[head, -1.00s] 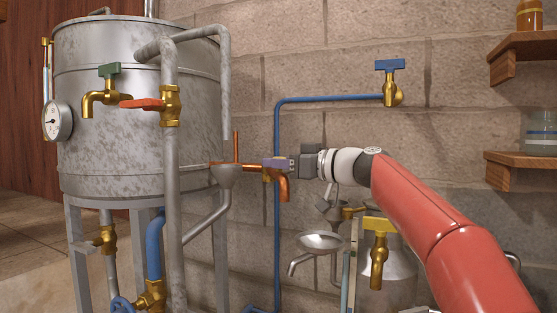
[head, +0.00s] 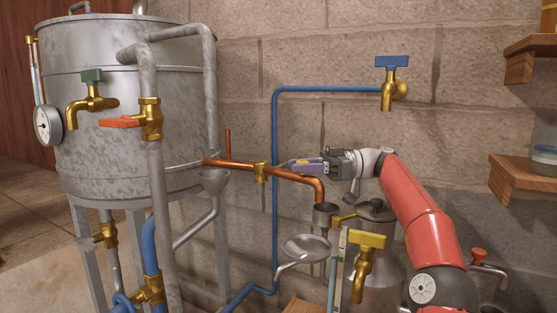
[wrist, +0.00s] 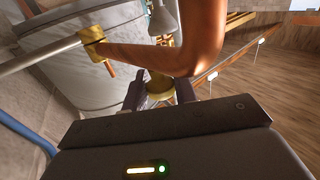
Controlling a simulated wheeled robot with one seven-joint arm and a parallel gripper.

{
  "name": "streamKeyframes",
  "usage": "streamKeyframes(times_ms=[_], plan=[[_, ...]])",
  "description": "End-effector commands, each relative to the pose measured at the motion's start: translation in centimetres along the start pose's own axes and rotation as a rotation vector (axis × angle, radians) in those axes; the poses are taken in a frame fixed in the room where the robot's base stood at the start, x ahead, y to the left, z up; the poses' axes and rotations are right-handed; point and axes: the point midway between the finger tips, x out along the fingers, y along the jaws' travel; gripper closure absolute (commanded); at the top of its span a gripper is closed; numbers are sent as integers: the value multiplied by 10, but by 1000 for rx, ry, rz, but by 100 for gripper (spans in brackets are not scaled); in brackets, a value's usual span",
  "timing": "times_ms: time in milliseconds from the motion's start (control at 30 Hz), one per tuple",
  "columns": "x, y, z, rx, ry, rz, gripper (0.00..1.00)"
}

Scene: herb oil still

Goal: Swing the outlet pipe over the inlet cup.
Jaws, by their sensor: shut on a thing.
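The copper outlet pipe (head: 290,173) runs right from the steel tank, through a brass collar (head: 260,172), to a downturned spout. The spout end shows just above a small grey cup (head: 326,214), apparently the inlet cup, lined up with it in the head view. In the wrist view the pipe (wrist: 150,57) and its elbow cross close in front. My gripper (head: 308,166) is at the pipe near the elbow, its jaws shut on part of it. The exact gripping point is hard to see. In the wrist view a brass-coloured piece shows between the fingers (wrist: 161,92).
A funnel (head: 215,181) stands left of the cup, and a wide shallow dish (head: 306,247) sits below it. A yellow-handled tap (head: 366,262) and a metal can (head: 376,230) are close on the right. A blue pipe (head: 276,130) runs behind along the wall.

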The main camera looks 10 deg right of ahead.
Motion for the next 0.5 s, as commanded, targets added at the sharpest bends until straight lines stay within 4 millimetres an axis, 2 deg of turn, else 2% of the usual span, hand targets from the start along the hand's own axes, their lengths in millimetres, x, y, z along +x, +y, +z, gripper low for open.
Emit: streamKeyframes(times_ms=[200,500], plan=[[-14,-5,0,-2,0,-9,100],[-14,-6,0,-1,0,-10,100]])
